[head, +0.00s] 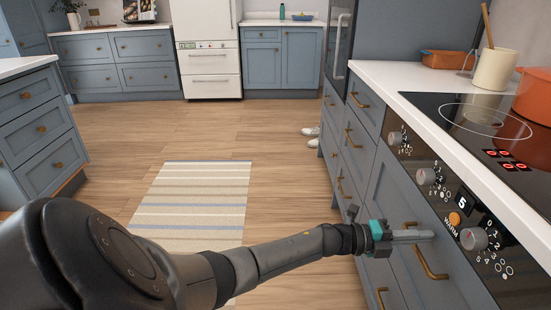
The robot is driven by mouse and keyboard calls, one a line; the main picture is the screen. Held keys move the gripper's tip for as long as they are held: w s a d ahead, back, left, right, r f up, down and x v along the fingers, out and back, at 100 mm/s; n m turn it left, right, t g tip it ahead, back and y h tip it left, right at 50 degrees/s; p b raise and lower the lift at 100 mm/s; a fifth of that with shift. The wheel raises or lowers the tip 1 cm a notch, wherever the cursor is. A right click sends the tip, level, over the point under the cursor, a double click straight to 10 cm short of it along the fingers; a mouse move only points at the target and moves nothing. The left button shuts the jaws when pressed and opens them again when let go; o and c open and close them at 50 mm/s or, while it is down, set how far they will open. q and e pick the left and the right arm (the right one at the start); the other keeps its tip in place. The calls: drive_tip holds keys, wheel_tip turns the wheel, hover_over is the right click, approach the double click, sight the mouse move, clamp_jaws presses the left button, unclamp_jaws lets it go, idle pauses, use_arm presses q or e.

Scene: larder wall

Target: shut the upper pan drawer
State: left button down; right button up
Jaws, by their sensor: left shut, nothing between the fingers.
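The upper pan drawer (404,203) is the blue-grey front below the cooktop's knob panel, at the right of the head view. A brass handle (431,264) shows on the front, just below my gripper. My left gripper (428,235) is shut and empty, its fingers pointing right across the drawer front. I cannot tell whether the fingertips touch the front. The front looks about flush with the cabinets beside it, but my gripper and the steep angle hide any small gap. My right gripper is out of view.
The control panel (452,205) with knobs sits above the drawer, under the black cooktop (450,108). A striped rug (195,200) lies on open floor; white shoes (310,132) stand by the cabinets.

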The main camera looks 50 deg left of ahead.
use_arm(q)
drive_tip(key=shift+w+d+r, duration=0.15)
drive_tip(key=shift+w+d, duration=0.2)
drive_tip(key=shift+w, duration=0.05)
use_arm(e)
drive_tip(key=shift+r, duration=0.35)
use_arm(q)
drive_tip(key=shift+d+r, duration=0.1)
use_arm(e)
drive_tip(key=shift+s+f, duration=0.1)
